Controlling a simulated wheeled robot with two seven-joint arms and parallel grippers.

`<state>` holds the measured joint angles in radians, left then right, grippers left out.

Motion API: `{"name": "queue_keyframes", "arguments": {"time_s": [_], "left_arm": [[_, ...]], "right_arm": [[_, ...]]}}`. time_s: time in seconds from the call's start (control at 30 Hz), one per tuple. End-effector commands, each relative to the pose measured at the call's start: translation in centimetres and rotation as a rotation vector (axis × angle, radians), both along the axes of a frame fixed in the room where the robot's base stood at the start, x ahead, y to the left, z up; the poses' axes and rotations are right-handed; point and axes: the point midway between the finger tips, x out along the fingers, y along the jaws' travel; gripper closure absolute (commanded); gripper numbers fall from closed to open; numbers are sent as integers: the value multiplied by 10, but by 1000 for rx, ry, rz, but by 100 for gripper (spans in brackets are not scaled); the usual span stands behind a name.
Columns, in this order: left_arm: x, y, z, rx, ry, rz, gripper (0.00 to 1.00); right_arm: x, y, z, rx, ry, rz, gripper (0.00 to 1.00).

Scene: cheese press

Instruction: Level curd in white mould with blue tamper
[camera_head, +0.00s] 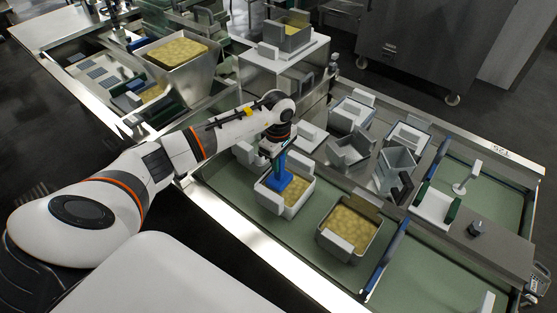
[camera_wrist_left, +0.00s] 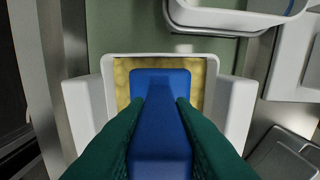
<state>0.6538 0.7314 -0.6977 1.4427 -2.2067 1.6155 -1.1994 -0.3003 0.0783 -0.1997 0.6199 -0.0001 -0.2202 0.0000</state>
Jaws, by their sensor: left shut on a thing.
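The white mould (camera_head: 297,203) stands on the green work surface in the head view, with yellow curd (camera_head: 297,188) inside. My left gripper (camera_head: 275,146) is above it, shut on the blue tamper (camera_head: 281,178). In the left wrist view the green fingers of my left gripper (camera_wrist_left: 155,120) sit on both sides of the blue tamper (camera_wrist_left: 160,110). The tamper's head is over the curd (camera_wrist_left: 122,80) and within the rim of the white mould (camera_wrist_left: 97,90). I cannot tell whether it presses on the curd. My right gripper is not in view.
A second mould (camera_head: 329,241), metal with a white front block and filled with curd, stands to the right. Several empty moulds (camera_head: 395,168) crowd behind. A blue-edged bar (camera_head: 384,262) crosses the surface on the right. A curd hopper (camera_head: 184,72) stands at the upper left.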

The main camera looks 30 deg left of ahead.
Motion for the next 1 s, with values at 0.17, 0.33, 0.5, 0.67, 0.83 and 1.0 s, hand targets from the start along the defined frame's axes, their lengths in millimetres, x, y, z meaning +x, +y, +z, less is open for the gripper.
{"name": "queue_keyframes", "arguments": {"time_s": [0.17,0.33,0.5,0.67,0.83,1.0], "left_arm": [[0,0,-2,0,-1,0,100],[0,0,-5,0,-1,0,100],[0,0,-9,0,-1,0,100],[0,0,-12,0,-2,0,100],[0,-2,-11,0,-1,0,100],[0,-13,-11,0,-1,-2,100]], "right_arm": [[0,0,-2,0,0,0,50],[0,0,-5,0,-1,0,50],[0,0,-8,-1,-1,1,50],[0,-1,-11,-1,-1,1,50],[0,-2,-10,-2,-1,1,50],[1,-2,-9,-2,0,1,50]]}}
